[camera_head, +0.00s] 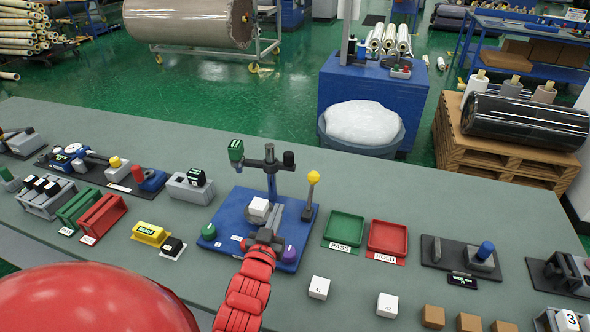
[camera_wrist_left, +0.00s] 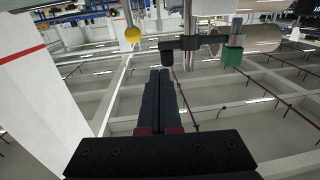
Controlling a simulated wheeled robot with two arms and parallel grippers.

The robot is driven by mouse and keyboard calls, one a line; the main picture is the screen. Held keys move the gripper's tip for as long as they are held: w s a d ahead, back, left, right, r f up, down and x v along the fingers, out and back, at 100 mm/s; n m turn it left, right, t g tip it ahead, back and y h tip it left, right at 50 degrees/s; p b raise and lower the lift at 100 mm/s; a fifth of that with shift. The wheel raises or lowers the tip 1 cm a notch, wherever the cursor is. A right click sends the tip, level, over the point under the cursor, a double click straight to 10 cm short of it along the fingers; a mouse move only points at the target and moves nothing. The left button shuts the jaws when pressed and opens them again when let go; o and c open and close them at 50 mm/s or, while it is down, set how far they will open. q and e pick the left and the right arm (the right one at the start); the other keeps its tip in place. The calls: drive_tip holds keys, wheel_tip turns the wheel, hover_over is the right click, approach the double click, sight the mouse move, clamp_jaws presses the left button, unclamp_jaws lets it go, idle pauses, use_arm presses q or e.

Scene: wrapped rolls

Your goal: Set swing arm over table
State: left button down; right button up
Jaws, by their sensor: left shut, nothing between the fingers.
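A blue fixture base (camera_head: 229,222) lies on the grey table. A post on it carries a dark swing arm (camera_head: 270,162); it also shows in the left wrist view (camera_wrist_left: 190,43). The arm runs across the post top, with a green handle (camera_head: 236,151) at its left end and a black knob (camera_head: 289,158) at its right. A white block (camera_head: 259,206) sits on the fixture's holder below. My left gripper (camera_head: 272,224) is shut and empty, low over the fixture just right of the block. In the left wrist view its closed fingers (camera_wrist_left: 160,95) point toward the post, apart from the swing arm.
A yellow-topped lever (camera_head: 313,178) stands at the fixture's right edge. A green tray (camera_head: 346,228) marked PASS and a red tray (camera_head: 388,237) marked HOLD lie to the right. White blocks (camera_head: 319,288) lie in front. A yellow box (camera_head: 151,234) lies left.

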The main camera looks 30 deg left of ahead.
use_arm(q)
approach(293, 170)
drive_tip(key=x, duration=0.5)
drive_tip(key=shift+w+a+r+p, duration=0.1)
drive_tip(key=shift+w+p, duration=0.05)
drive_tip(key=shift+p, duration=0.2)
drive_tip(key=shift+w+a, duration=0.2)
drive_tip(key=shift+w, duration=0.5)
